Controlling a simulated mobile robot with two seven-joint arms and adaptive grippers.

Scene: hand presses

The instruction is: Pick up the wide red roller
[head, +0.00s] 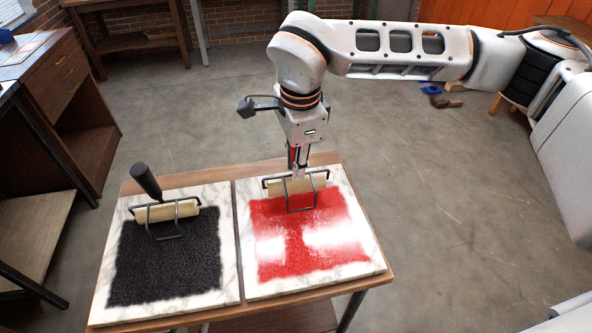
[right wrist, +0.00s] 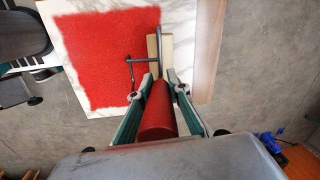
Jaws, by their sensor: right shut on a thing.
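The wide red roller has a red handle, a dark wire frame and a cream roller (head: 297,185). It is at the far edge of the red ink patch (head: 300,240) on the right marble slab (head: 375,262). My right gripper (head: 298,168) comes down from above and is shut on the handle. In the right wrist view the red handle (right wrist: 158,112) lies between the two fingers of the gripper (right wrist: 160,88), with the cream roller beyond. I cannot tell whether the roller touches the slab. My left gripper is not in view.
A second roller (head: 165,213) with a black handle rests on the black ink patch (head: 165,260) of the left slab (head: 108,290). Both slabs lie on a small wooden table (head: 180,178). A wooden desk (head: 60,85) stands at the left. The floor (head: 450,220) right of the table is clear.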

